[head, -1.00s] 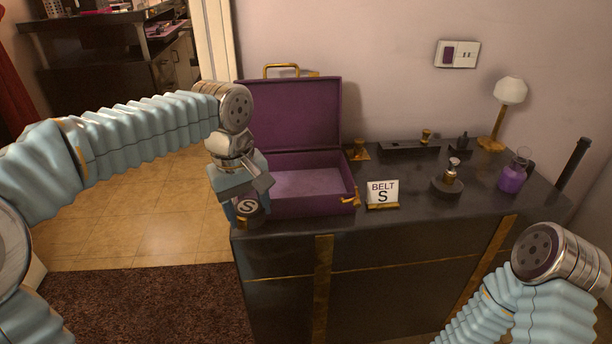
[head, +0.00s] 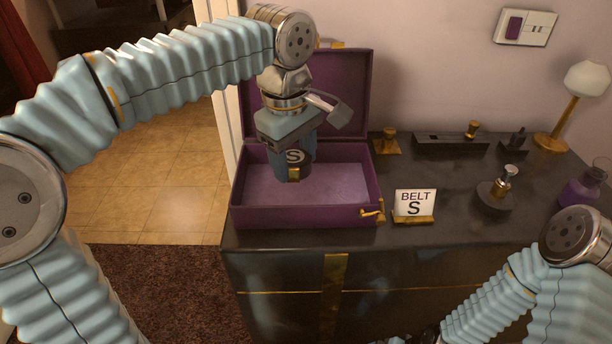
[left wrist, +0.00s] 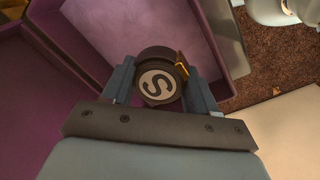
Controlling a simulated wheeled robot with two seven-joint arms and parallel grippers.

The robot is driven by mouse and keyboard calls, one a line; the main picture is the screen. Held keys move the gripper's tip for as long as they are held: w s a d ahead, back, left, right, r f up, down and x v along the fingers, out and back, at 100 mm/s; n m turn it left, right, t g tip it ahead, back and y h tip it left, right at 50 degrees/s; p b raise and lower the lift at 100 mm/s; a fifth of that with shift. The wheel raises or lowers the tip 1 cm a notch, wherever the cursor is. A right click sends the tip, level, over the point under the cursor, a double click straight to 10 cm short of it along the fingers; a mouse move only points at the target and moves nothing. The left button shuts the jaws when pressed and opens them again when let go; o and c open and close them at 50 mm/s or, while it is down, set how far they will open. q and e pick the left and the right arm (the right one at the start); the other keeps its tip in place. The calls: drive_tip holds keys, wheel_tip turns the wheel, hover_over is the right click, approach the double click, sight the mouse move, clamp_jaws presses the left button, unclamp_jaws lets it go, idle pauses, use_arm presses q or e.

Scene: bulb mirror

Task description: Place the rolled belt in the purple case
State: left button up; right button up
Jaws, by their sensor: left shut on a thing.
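The rolled belt (head: 293,172) is dark, with a white "S" disc on its face and a gold buckle. My left gripper (head: 290,155) is shut on it and holds it over the open purple case (head: 300,216). In the left wrist view the belt (left wrist: 158,83) sits between the two fingers of the left gripper (left wrist: 160,90), with the case interior (left wrist: 120,30) behind it. The case stands on the dark dresser with its lid raised at the back. Its floor looks empty. My right arm shows at the lower right; its gripper jaws cannot be made out.
A "BELT S" card (head: 415,203) stands right of the case on the dresser (head: 460,245). A perfume bottle (head: 500,185), a lamp (head: 570,105) and a purple flask (head: 580,190) stand further right. The raised lid (head: 350,105) is close behind my left gripper.

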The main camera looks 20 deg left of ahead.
sight(302, 152)
use_arm(q)
drive_tip(key=w+f, duration=0.1)
drive_tip(key=w+d+f, duration=0.1)
drive_tip(key=shift+f, duration=0.35)
drive_tip(key=shift+w+d+f+b, duration=0.1)
drive_tip(key=shift+w+f+b, duration=0.05)
drive_tip(key=shift+f, duration=0.8)
drive_tip(key=shift+w+d+f+b, duration=0.1)
drive_tip(key=shift+w+f+b, duration=0.05)
drive_tip(key=shift+f, duration=0.8)
drive_tip(key=shift+f, duration=0.2)
drive_tip(key=o, duration=1.1)
drive_tip(key=r, duration=0.3)
drive_tip(key=r+p, duration=0.1)
drive_tip(key=r, duration=0.3)
drive_tip(key=s+r+p, duration=0.1)
drive_tip(key=r, duration=0.3)
drive_tip(key=shift+a+r, duration=0.2)
drive_tip(key=shift+a, duration=0.05)
drive_tip(key=shift+r, duration=0.5)
